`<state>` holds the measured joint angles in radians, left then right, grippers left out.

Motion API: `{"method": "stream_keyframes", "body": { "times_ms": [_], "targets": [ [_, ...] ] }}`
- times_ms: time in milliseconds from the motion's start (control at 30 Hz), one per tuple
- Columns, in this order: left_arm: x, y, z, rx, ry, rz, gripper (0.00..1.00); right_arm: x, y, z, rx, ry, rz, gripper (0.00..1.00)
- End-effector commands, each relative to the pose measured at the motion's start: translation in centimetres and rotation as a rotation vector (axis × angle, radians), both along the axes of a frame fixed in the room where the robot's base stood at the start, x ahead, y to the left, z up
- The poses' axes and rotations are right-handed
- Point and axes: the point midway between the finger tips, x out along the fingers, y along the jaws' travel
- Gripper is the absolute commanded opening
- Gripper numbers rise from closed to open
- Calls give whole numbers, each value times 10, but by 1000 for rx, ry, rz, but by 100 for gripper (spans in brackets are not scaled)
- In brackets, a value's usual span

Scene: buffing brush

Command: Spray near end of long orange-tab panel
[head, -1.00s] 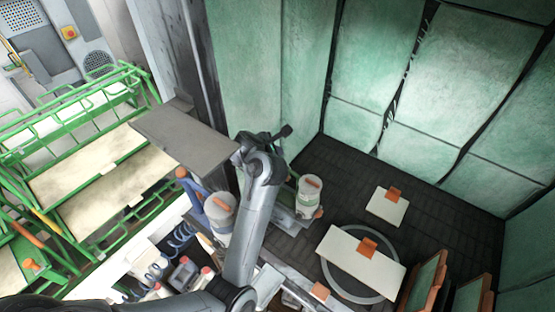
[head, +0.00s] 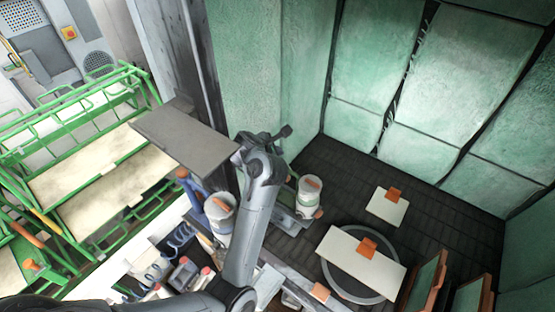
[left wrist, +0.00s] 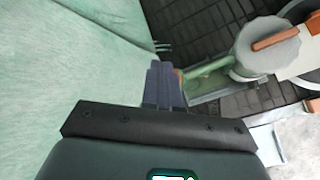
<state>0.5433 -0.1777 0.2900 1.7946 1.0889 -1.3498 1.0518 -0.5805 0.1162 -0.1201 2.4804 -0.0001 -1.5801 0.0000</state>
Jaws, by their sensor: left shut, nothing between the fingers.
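The long pale panel (head: 345,258) with an orange tab (head: 368,247) lies on a round ring on the dark booth floor. A smaller pale panel (head: 387,208) with its own orange tab lies behind it. A white spray cup (head: 308,196) stands at the booth's front left; a cup also shows in the left wrist view (left wrist: 268,50). A second cup (head: 220,213) with a blue handle is left of my arm. My left gripper (head: 286,131) is up by the green curtain, away from the panels. Its fingers (left wrist: 165,72) are together and empty. My right gripper is out of view.
Green curtains (head: 375,55) wall the booth at the back and right. A grey plate (head: 185,138) sits left of my arm. A green rack (head: 90,175) with pale panels stands at far left.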

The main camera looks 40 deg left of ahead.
Motion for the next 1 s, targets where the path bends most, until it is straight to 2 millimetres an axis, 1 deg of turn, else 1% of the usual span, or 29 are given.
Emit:
{"method": "stream_keyframes", "body": {
  "times_ms": [567, 1000],
  "targets": [
    [0, 0, 0, 0, 0, 0, 0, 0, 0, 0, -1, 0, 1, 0],
    [0, 0, -9, 0, 0, 0, 0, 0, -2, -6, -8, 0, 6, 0]
  ]
}}
